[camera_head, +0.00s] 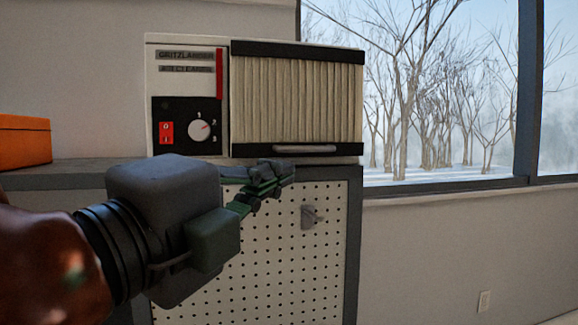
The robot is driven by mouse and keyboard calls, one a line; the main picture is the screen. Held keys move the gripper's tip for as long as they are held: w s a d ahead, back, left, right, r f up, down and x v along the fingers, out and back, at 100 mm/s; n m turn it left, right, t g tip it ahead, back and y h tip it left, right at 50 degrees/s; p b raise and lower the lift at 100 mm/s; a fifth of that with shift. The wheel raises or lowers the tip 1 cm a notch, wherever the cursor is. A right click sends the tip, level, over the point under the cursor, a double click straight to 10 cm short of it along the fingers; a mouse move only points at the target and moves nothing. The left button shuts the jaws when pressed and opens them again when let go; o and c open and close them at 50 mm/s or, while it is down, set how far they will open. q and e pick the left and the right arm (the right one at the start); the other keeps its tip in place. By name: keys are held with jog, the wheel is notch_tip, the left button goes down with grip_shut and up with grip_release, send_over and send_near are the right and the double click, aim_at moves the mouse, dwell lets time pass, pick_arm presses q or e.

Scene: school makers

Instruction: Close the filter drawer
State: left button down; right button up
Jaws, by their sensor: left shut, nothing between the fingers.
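The filter unit is a white box (188,54) on top of a cabinet. Its pleated cream filter drawer (297,100) has black bands above and below and a grey handle (305,149) at the bottom. The drawer front looks about level with the control panel beside it; I cannot tell whether it is fully in. My left gripper (288,168) is shut and empty. Its fingertips are just below and left of the handle, in front of the cabinet's top edge, and seem apart from the drawer. My right gripper is not in view.
The grey cabinet (353,240) has a perforated front with a small grey latch (311,216). An orange box (24,141) stands at the left. The control panel has a dial (199,129) and a red switch (166,133). A window (440,90) is at the right.

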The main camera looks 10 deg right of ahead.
pick_arm(q)
jog(key=p, duration=0.3)
send_near(315, 150)
jog(key=d, duration=0.3)
jog(key=w, duration=0.1)
jog(key=w+p, duration=0.1)
jog(key=w+r+p, duration=0.1)
jog(key=shift+w+d, duration=0.15)
jog(key=shift+d, duration=0.2)
jog(key=shift+w+a+p, duration=0.1)
jog(key=shift+w+p, duration=0.2)
jog(key=shift+w, duration=0.2)
